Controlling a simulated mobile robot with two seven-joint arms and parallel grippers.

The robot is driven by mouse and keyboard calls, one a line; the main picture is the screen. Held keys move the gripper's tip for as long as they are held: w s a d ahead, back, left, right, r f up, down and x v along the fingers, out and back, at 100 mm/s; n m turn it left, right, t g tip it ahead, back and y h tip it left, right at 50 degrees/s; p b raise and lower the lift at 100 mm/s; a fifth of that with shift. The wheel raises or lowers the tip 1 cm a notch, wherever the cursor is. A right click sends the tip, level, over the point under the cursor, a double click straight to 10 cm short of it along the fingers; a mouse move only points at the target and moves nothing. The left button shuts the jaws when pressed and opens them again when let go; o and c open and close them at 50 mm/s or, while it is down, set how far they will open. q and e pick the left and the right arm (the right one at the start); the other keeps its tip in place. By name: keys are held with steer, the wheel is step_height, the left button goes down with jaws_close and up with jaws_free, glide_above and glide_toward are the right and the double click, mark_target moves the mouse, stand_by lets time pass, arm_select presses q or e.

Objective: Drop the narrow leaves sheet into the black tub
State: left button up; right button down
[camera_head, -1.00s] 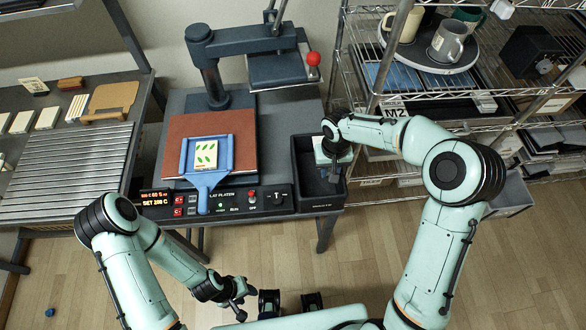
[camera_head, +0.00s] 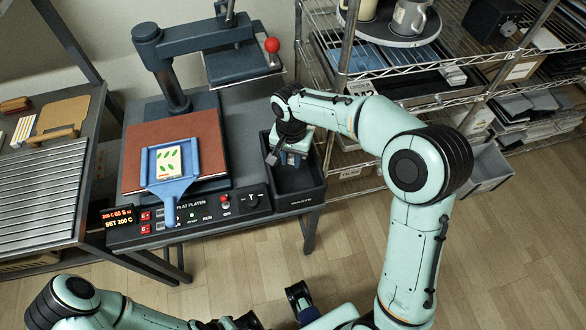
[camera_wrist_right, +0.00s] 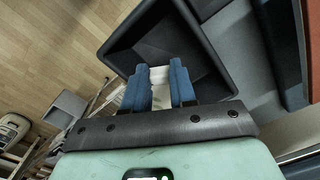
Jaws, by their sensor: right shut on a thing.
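My right gripper (camera_head: 292,160) is inside the black tub (camera_head: 312,199), at the right end of the press table. In the right wrist view its two blue fingers (camera_wrist_right: 160,88) are shut on a pale sheet (camera_wrist_right: 157,75), above the dark floor of the tub (camera_wrist_right: 125,42). The print on this held sheet cannot be made out. Another sheet with green leaves (camera_head: 170,161) lies on the blue paddle (camera_head: 176,187) on the press's brown platen. My left gripper (camera_head: 238,322) is at the bottom edge, cut off, and its jaws cannot be read.
The press head (camera_head: 243,62) with a red knob stands above and behind the tub. A wire shelf (camera_head: 340,95) with a round tray of mugs (camera_head: 388,30) is close on the right. A slatted table (camera_head: 40,190) is at left. The floor in front is clear.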

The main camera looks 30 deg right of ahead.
steer(key=shift+f, duration=0.15)
steer(key=c, duration=0.8)
jaws_free()
step_height(320, 180, up, 13)
steer(key=shift+r+p, duration=0.2)
steer(key=shift+p, duration=0.9)
